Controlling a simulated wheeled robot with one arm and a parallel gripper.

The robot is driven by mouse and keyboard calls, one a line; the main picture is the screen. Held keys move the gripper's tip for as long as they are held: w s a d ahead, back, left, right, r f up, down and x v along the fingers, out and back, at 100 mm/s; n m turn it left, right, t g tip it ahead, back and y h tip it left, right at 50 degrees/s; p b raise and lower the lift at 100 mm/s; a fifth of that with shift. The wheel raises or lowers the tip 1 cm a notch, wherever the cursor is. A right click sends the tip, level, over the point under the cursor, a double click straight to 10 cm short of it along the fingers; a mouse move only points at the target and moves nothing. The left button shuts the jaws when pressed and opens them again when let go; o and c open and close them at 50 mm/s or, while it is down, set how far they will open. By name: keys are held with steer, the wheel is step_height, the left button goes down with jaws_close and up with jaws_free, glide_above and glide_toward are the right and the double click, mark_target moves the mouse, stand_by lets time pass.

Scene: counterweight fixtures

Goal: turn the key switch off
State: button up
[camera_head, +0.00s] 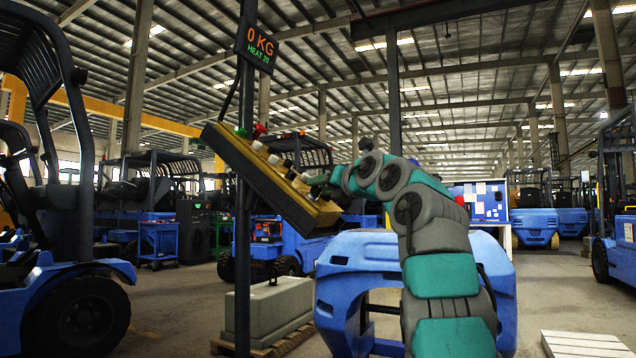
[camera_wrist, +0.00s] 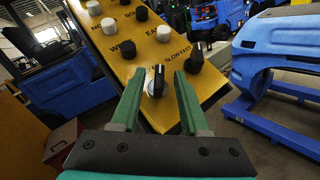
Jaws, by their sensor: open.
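The key switch (camera_wrist: 157,82), a silver disc with a black upright handle, is near the lower end of the yellow control box in the wrist view. My gripper (camera_wrist: 157,88) has green fingers, open, one on each side of the switch in the picture. I cannot tell whether either finger touches the handle. The yellow control box (camera_head: 262,175) hangs tilted on a dark post in the head view, and my gripper (camera_head: 318,183) is at its lower right end. The switch cannot be made out there.
A black knob (camera_wrist: 194,58) marked SLOW FAST sits just right of my right finger. Several black and white buttons fill the upper panel. A blue machine body (camera_head: 345,275) stands below my arm. Blue forklifts stand around.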

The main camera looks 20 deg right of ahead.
steer(key=shift+w+a+p, duration=0.1)
steer(key=shift+w+p, duration=0.3)
steer(key=shift+w, duration=0.7)
jaws_close()
